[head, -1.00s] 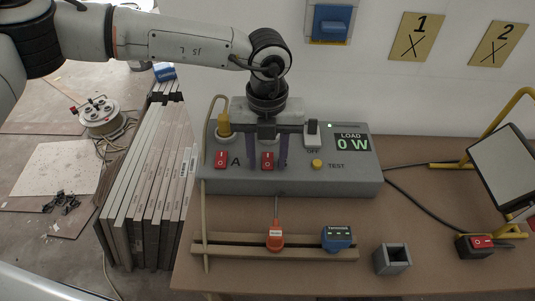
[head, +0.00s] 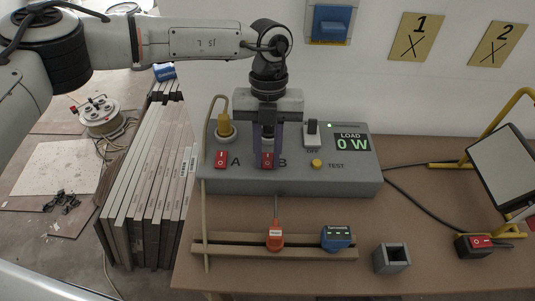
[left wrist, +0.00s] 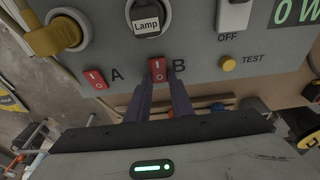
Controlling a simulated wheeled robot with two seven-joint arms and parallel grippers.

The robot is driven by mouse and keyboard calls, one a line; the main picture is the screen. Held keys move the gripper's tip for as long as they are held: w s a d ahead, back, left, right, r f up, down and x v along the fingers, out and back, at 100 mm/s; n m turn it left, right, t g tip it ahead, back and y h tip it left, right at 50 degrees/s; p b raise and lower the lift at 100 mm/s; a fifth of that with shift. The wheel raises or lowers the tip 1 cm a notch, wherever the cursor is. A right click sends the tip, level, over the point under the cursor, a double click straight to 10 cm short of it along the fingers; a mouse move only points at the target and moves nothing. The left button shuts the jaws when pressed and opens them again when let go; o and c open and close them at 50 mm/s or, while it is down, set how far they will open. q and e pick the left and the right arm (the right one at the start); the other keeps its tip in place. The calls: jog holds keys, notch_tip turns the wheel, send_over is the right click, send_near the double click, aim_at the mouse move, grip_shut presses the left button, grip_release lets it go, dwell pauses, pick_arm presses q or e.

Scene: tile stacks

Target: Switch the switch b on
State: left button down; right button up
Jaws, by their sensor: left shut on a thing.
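Switch b (head: 267,159) is a small red rocker beside the letter B on the grey panel box (head: 330,184). It also shows in the left wrist view (left wrist: 156,69). My left gripper (head: 267,150) comes down from above, with its purple fingers drawn in at both sides of switch b and shut on it. The fingertips (left wrist: 164,78) partly cover the switch, and I cannot tell its rocker position. A matching red switch (head: 221,159) beside the letter A is free. The display (head: 351,141) reads LOAD 0 W. My right gripper is not in view.
A yellow plug (head: 224,124) stands in the socket above A. A plug labelled Lamp (left wrist: 146,26) sits above B. A white lever (head: 312,132) marked OFF and a yellow TEST button (head: 317,164) are close on the right.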

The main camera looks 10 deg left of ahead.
aim_at(268, 160)
pick_arm(q)
jog(key=shift+w+g+h+b, duration=0.3)
jog(key=shift+w+g+b, duration=0.05)
jog(key=shift+g, duration=0.65)
jog(key=shift+a+r, duration=0.1)
jog(key=c, duration=1.6)
grip_release()
jog(key=shift+o, duration=0.2)
notch_tip(268, 160, up, 10)
jog(key=b, duration=0.1)
